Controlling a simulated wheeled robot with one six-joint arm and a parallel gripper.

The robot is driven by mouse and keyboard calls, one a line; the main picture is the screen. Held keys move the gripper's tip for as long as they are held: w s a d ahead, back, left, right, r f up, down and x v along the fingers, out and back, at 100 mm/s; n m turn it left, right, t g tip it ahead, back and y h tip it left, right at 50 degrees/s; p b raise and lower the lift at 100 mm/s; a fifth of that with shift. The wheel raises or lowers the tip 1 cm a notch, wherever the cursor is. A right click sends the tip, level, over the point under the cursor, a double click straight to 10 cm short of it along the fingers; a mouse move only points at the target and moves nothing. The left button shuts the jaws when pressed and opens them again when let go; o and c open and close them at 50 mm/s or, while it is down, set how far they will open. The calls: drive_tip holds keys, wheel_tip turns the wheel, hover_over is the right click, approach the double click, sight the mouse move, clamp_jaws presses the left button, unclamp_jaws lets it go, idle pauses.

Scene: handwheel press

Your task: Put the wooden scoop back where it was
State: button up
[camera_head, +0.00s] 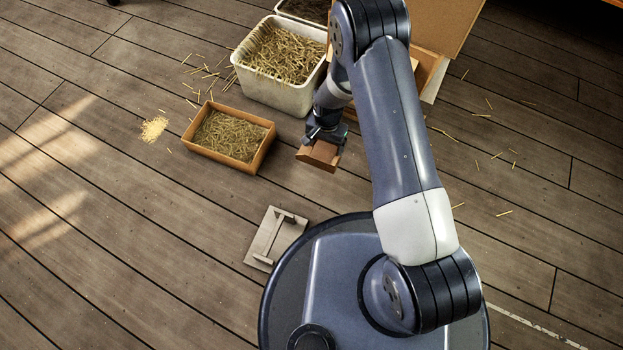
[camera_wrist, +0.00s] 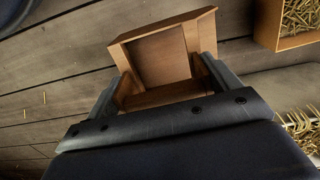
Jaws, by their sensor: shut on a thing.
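The wooden scoop (camera_head: 318,155) is a brown box-like piece with an open hollow. My gripper (camera_head: 326,135) is shut on it and holds it to the right of the shallow wooden tray. In the wrist view the scoop (camera_wrist: 160,55) sits between the two fingers (camera_wrist: 165,90), its hollow facing the camera. The fingers cover part of its sides. The head view does not clearly show how far the scoop is above the floor.
A shallow wooden tray (camera_head: 262,157) of straw pieces and a white bin (camera_head: 270,92) of straw stand at upper left. A pale board with a dark bar (camera_head: 262,240) lies near my base. A cardboard box (camera_head: 445,25) stands behind my arm. The left floor is mostly clear.

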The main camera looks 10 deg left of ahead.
sight(316, 155)
drive_tip(key=shift+m, duration=0.3)
drive_tip(key=s+f, duration=0.1)
drive_tip(key=a+f, duration=0.1)
drive_tip(key=f, duration=0.1)
drive_tip(key=s+a+f, duration=0.1)
drive_tip(key=f, duration=0.1)
drive_tip(key=shift+s+a+f, duration=0.1)
drive_tip(key=shift+s+a, duration=0.15)
drive_tip(key=shift+s, duration=0.05)
drive_tip(key=shift+s+f+b, duration=0.1)
drive_tip(key=shift+f+b, duration=2.25)
drive_tip(key=shift+f, duration=2.7)
drive_tip(key=shift+f, duration=0.1)
drive_tip(key=o, duration=0.8)
drive_tip(key=shift+o, duration=0.2)
wheel_tip(316, 155, up, 12)
drive_tip(key=p, duration=0.5)
